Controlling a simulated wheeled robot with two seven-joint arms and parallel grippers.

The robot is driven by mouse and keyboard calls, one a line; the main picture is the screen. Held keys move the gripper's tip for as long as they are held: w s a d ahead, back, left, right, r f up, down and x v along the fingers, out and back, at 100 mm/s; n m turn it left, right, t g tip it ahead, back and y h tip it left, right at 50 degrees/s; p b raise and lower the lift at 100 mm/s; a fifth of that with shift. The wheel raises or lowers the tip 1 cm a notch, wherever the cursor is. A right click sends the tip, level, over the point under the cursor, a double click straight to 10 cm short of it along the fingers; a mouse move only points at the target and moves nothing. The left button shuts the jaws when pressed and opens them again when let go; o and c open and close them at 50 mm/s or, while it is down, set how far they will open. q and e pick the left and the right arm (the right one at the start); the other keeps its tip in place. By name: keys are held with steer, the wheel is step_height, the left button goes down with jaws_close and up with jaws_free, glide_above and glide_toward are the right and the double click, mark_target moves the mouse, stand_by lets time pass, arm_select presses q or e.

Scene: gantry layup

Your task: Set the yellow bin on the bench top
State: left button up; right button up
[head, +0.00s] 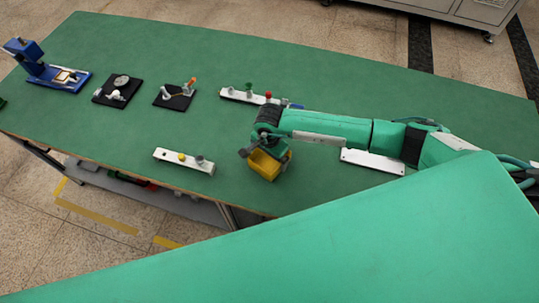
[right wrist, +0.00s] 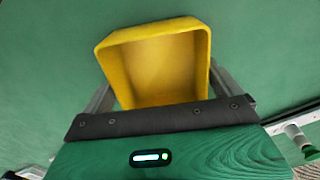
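The yellow bin (head: 264,166) is at the near side of the green bench top (head: 330,85), right of the middle of its front edge in the head view. My right gripper (head: 266,154) reaches it from the right, with a finger on either side. In the right wrist view the yellow bin (right wrist: 160,62) shows its open side and hollow inside, between the two fingers, which look closed against its outer walls. It looks tilted. I cannot tell whether its underside touches the bench. My left gripper is not in view.
A white strip with a yellow button (head: 184,161) lies left of the bin. Another white strip (head: 245,96) lies behind. Two black plates with parts (head: 118,91) (head: 176,97) and a blue fixture (head: 45,65) stand further left. A white plate (head: 372,161) lies right, by my forearm.

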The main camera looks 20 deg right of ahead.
mark_target(270, 163)
steer(key=shift+r, duration=0.1)
steer(key=shift+r+p, duration=0.15)
steer(key=shift+p, duration=0.15)
steer(key=shift+r+b, duration=0.3)
steer(key=shift+b, duration=0.1)
step_height(270, 163, up, 11)
steer(key=b, duration=0.4)
steer(key=shift+r, duration=0.15)
steer(key=shift+s, duration=0.1)
